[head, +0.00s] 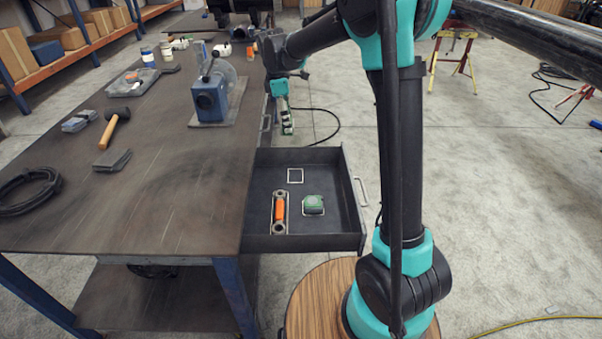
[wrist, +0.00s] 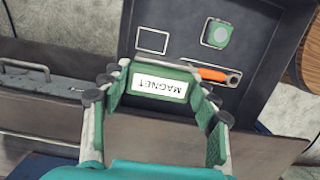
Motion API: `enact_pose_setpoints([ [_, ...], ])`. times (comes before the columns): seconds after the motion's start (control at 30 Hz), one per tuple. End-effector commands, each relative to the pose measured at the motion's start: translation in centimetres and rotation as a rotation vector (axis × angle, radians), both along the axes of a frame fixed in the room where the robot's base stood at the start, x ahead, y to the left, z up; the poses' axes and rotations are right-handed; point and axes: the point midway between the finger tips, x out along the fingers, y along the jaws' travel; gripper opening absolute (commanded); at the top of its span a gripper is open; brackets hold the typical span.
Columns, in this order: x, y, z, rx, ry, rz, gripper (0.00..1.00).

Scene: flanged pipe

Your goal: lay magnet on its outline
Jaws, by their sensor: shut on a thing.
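The magnet (wrist: 160,86) is a green block with a white label reading MAGNET, upside down in the wrist view. My gripper (wrist: 157,92) is shut on it, with a finger at each side. In the head view my gripper (head: 287,118) hangs beyond the far side of the open drawer, to the right of the bench edge, and the magnet is small there. The empty white square outline (head: 295,176) lies on the drawer floor toward its far side. It also shows in the wrist view (wrist: 152,40), above and apart from the magnet.
The open drawer (head: 340,215) also holds an orange-handled wrench (head: 280,210) and a green tape measure (head: 313,204), each inside its own outline. The drawer's walls stand up around them. A blue vise (head: 210,100) stands on the bench (head: 185,175) left of my gripper.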

Motion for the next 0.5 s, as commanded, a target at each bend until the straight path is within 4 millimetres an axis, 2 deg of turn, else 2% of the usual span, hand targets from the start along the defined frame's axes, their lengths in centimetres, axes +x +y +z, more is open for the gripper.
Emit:
enact_pose_setpoints([
  [0.1, 1.0, -1.2, -0.9, 0.000, 0.000, -0.005, 0.15],
  [0.27, 1.4, -1.6, -2.2, -0.001, 0.000, -0.005, 0.15],
  [0.5, 1.4, -1.6, -7.4, -0.001, 0.000, -0.005, 0.15],
])
